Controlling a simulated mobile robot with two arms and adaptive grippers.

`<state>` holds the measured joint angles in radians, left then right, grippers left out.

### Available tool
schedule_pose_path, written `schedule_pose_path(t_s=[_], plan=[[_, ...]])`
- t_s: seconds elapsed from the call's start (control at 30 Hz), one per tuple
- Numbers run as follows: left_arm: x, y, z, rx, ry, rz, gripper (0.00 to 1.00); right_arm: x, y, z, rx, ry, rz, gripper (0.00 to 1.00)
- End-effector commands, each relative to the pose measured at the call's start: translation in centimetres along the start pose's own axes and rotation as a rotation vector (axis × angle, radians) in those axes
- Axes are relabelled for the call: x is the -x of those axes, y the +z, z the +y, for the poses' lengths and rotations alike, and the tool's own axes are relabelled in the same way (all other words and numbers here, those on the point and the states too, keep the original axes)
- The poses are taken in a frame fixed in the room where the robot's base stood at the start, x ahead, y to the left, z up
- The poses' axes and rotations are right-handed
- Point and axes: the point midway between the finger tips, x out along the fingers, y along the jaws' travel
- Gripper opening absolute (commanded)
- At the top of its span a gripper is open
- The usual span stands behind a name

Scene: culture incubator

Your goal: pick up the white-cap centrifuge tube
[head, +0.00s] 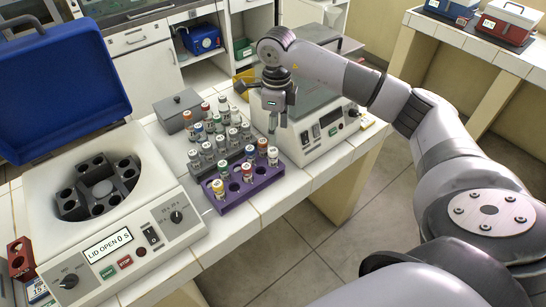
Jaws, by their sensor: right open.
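A white-cap tube (272,157) stands upright at the right end of the purple rack (240,205), among tubes with yellow, green and red caps. Other pale-capped tubes stand in the grey rack behind, too small to tell apart surely. My right gripper (275,118) is open, pointing down, above and behind the purple rack's right end, near the white device. It looks apart from the tubes. My left gripper is not in view.
An open centrifuge (150,225) with a raised blue lid (60,90) stands at left. A grey lidded box (178,112) is behind the grey rack. The white device (320,130) with knobs stands right of the racks. A small red rack (20,258) is at far left.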

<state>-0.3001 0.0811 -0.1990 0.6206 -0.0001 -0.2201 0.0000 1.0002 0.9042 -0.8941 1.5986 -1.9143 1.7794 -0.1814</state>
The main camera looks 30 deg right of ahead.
Motion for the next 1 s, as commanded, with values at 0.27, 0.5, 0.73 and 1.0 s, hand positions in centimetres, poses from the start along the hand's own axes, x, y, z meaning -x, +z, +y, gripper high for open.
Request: schedule_pose_path(t_s=[0.27,0.5,0.73,1.0], plan=[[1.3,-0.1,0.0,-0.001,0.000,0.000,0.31,-3.6,0.1,0.1,0.002,0.002,-0.001,0.48],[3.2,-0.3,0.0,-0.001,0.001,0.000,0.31,-5.7,0.4,0.8,0.002,0.005,0.002,0.48],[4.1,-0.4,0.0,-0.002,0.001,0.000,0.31,-8.7,0.5,0.9,0.001,0.003,-0.001,0.48],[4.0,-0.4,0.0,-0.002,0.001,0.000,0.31,-9.1,0.6,0.8,0.002,0.000,-0.002,0.47]])
